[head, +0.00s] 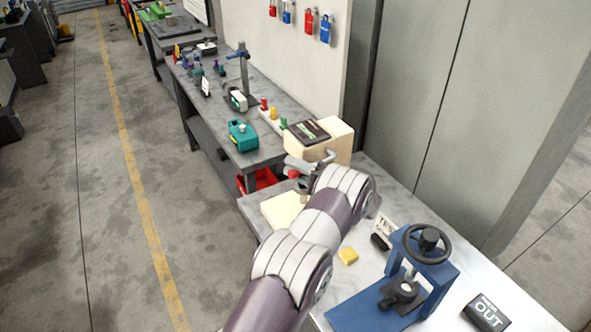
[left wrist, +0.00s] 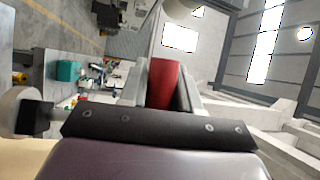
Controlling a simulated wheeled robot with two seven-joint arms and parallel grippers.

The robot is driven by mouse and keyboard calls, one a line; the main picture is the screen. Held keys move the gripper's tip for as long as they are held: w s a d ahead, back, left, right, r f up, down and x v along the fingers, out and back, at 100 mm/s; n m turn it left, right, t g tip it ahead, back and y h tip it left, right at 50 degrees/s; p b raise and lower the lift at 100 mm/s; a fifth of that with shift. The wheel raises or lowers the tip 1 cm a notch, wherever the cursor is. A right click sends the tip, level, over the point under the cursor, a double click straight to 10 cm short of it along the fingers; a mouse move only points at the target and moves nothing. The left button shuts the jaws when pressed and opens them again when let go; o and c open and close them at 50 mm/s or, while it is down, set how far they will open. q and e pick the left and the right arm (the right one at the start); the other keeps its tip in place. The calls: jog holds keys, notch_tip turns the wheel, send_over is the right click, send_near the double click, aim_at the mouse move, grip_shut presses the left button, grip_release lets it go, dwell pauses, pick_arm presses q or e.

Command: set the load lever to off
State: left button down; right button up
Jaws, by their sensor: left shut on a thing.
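A cream machine box (head: 338,141) with a dark top panel stands on the bench beyond my left forearm. My left gripper (head: 296,168) is at the near left side of this box, partly hidden by its own wrist. A small red part (head: 293,174) shows at its fingers. In the left wrist view, my left gripper (left wrist: 168,88) is shut on a red handle (left wrist: 165,80), which appears to be the load lever's grip. The lever's pivot and any off marking are hidden, so its setting cannot be read. My right gripper is not in view.
A blue press (head: 428,262) with a black handwheel stands at the front right, near a dark OUT block (head: 487,312). A teal device (head: 243,135) is on the farther bench. The floor at left is clear.

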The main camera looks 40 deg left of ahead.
pick_arm(q)
jog(key=shift+r, duration=0.1)
jog(key=c, duration=1)
grip_release()
jog(key=shift+c, duration=0.2)
jog(key=shift+o, duration=0.8)
jog(key=shift+a, duration=0.2)
jog(key=b+v, duration=0.3)
jog(key=v, duration=0.4)
jog(key=shift+d, duration=0.3)
